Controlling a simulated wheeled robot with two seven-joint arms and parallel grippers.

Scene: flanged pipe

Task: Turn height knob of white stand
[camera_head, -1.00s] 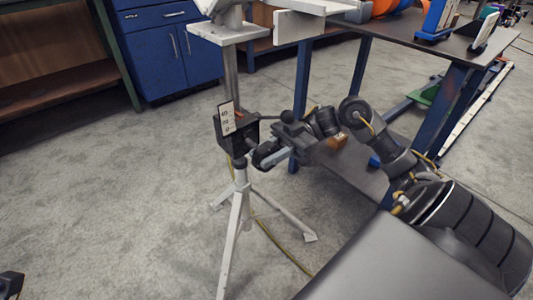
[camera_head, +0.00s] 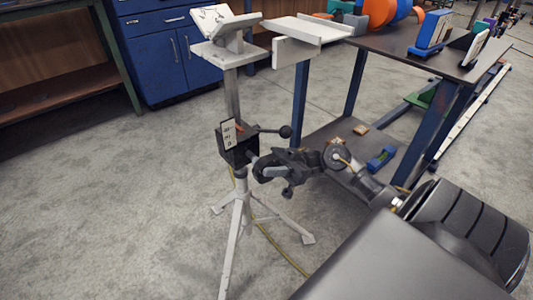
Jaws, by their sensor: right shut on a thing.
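The white stand (camera_head: 232,94) stands upright on tripod legs, with a light V-shaped rest (camera_head: 225,30) on top. A dark box (camera_head: 239,150) with a small white scale plate (camera_head: 229,134) sits on its column. A black lever with a ball end (camera_head: 285,131) sticks out to the right of the box. My right gripper (camera_head: 262,168) reaches in from the right and is shut at the height knob on the right side of the box. The gripper hides most of the knob. My left gripper is not in view.
A workbench (camera_head: 403,42) with blue legs stands behind and right of the stand, with a lower shelf (camera_head: 330,140). A blue cabinet (camera_head: 165,50) is at the back left. Yellow cable (camera_head: 280,245) lies near the tripod. The floor at left is clear.

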